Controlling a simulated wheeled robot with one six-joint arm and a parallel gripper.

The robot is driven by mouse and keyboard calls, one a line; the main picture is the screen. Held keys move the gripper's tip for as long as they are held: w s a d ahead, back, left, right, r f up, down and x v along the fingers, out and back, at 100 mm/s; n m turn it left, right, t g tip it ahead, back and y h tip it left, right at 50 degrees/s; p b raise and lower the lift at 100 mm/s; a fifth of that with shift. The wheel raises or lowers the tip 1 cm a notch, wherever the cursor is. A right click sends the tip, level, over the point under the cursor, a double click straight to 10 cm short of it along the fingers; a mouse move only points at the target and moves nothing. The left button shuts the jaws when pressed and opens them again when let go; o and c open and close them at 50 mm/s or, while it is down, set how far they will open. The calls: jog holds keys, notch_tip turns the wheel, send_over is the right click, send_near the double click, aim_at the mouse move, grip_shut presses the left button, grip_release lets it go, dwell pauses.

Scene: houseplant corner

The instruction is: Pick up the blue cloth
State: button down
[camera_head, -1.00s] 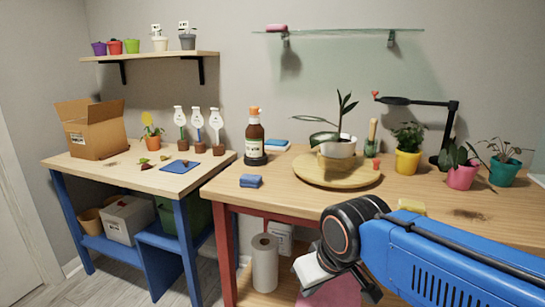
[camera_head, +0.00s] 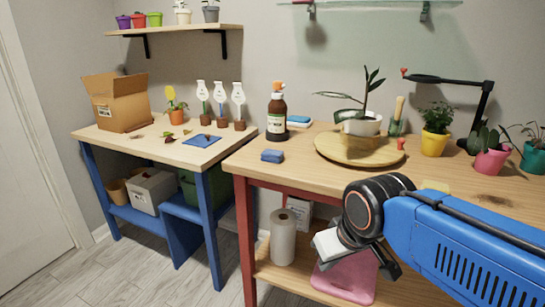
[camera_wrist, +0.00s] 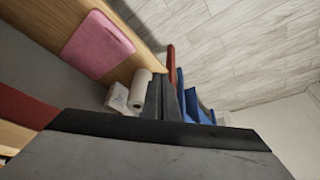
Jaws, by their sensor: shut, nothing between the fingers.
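The blue cloth (camera_head: 272,156) looks like a small, dark blue folded block. It lies on the wooden top of the red-legged table (camera_head: 300,152), near its front left edge. It does not show in the wrist view. My gripper (camera_wrist: 172,98) is shut and empty in the wrist view, its dark fingers together. In the head view my gripper hangs at the front of the red-legged table, below the tabletop, right of and lower than the cloth. It is apart from the cloth, and my wrist partly hides it.
A brown bottle (camera_head: 276,118) stands behind the cloth, and a wooden round tray (camera_head: 330,151) with a potted plant to its right. A flat blue mat (camera_head: 202,142) lies on the left table. Below are a paper roll (camera_head: 283,240) and a pink board (camera_head: 345,280).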

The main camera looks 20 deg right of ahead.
jog(key=c, duration=2.1)
grip_release()
jog(key=o, duration=0.5)
jog(key=shift+w+r, duration=0.25)
jog(key=shift+r, duration=0.1)
jog(key=o, duration=0.9)
jog(key=w+r, duration=0.2)
jog(key=r, duration=0.1)
jog(key=shift+w+r+m, duration=0.1)
jog(key=shift+r+m, duration=0.05)
jog(key=shift+m, duration=0.15)
jog(key=w+a+r+m+g+h, duration=0.15)
jog(key=w+r+m, duration=0.25)
jog(key=w+r, duration=1.05)
jog(key=w+a+r+m+g, duration=0.15)
jog(key=w+r+m, duration=0.25)
jog(key=w+r, duration=1)
send_over(272, 151)
jog(key=s, duration=0.1)
jog(key=f, duration=0.8)
jog(key=a+f, duration=0.1)
jog(key=f, duration=0.3)
jog(key=shift+s+f, duration=0.15)
jog(key=shift+s, duration=0.05)
jog(key=shift+x, duration=2.9)
